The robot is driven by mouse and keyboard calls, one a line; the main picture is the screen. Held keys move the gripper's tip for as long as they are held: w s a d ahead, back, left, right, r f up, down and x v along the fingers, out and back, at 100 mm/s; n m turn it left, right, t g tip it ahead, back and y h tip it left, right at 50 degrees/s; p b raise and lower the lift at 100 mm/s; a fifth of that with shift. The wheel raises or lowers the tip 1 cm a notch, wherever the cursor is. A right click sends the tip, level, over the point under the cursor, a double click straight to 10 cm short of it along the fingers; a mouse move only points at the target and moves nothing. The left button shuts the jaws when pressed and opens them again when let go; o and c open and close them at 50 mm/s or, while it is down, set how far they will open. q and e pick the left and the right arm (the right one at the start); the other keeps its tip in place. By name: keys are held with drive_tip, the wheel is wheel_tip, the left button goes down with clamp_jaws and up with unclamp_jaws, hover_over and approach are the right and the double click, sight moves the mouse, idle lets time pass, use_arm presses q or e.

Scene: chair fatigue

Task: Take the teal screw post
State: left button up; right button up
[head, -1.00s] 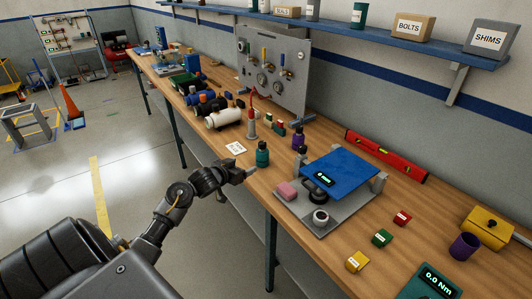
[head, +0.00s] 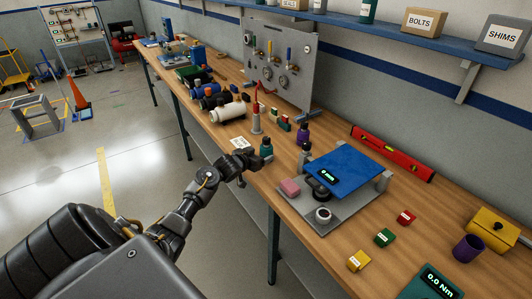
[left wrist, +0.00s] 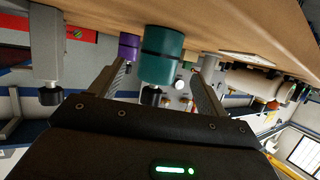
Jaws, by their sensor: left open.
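The teal screw post (head: 266,150) stands upright near the front edge of the workbench, with a dark top. My left gripper (head: 263,160) reaches it from the front edge and partly covers its lower part in the head view. In the left wrist view, which is turned upside down, the teal post (left wrist: 162,57) shows between the two open fingers of my left gripper (left wrist: 158,88). I cannot tell whether either finger touches it. My right gripper is out of view.
A purple post (head: 303,134) stands behind and right of the teal one. A white label card (head: 240,142) lies to the left. A grey fixture with a blue plate (head: 341,168) sits to the right.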

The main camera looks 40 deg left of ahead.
sight(262, 153)
use_arm(q)
drive_tip(key=shift+x, duration=2)
drive_tip(key=shift+d, duration=0.1)
drive_tip(key=c, duration=1.4)
drive_tip(key=shift+r, duration=0.15)
